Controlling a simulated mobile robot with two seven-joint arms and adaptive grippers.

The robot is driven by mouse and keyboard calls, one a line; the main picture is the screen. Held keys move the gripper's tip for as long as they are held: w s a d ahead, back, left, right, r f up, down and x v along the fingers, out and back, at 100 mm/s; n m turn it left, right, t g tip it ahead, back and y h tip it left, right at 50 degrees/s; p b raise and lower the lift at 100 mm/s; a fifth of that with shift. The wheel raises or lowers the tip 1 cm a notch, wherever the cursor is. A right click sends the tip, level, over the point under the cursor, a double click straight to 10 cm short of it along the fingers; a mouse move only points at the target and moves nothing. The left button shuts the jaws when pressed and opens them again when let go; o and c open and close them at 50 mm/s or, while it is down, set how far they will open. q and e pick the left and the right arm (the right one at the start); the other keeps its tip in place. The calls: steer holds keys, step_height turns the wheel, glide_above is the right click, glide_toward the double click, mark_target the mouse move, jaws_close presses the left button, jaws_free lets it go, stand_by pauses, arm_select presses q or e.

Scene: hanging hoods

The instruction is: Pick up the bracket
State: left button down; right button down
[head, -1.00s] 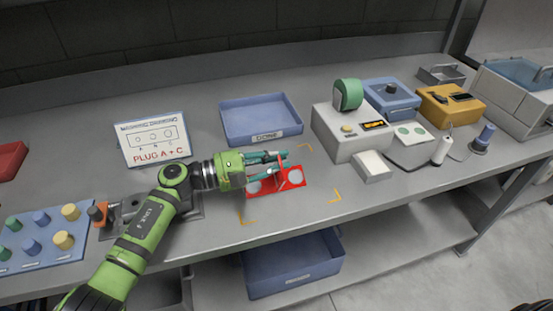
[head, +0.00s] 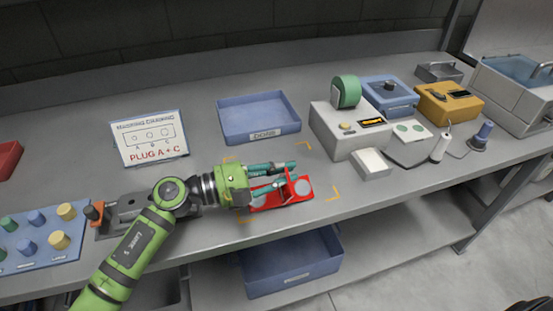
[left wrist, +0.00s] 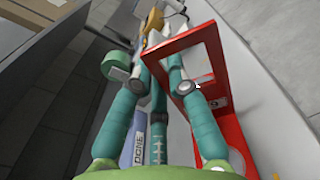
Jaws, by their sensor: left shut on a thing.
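The bracket (head: 292,201) is red, with a flat base that has pale round holes and an upright part. It sits over the yellow-cornered area near the bench's front edge. In the left wrist view, the bracket (left wrist: 188,40) shows its upright frame between my fingers. My left gripper (head: 286,175) has green-teal fingers and is shut on the bracket's upright part. I cannot tell whether the base touches the bench. My right gripper is not in view.
A blue tray labelled DONE (head: 228,134) stands behind the bracket. A sign reading PLUG A + C (head: 150,138) and a board of coloured plugs (head: 22,246) are to the left. A grey-white device (head: 335,135) is to the right. A blue bin (head: 290,286) is below the bench.

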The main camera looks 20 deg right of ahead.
arm_select(q)
steer(key=s, duration=1.4)
steer(key=shift+s+r, duration=0.15)
steer(key=shift+s, duration=0.05)
steer(key=n+p, duration=0.4)
steer(key=n, duration=0.1)
steer(key=shift+n, duration=0.4)
steer(key=shift+s+p, duration=0.1)
steer(key=shift+p, duration=0.2)
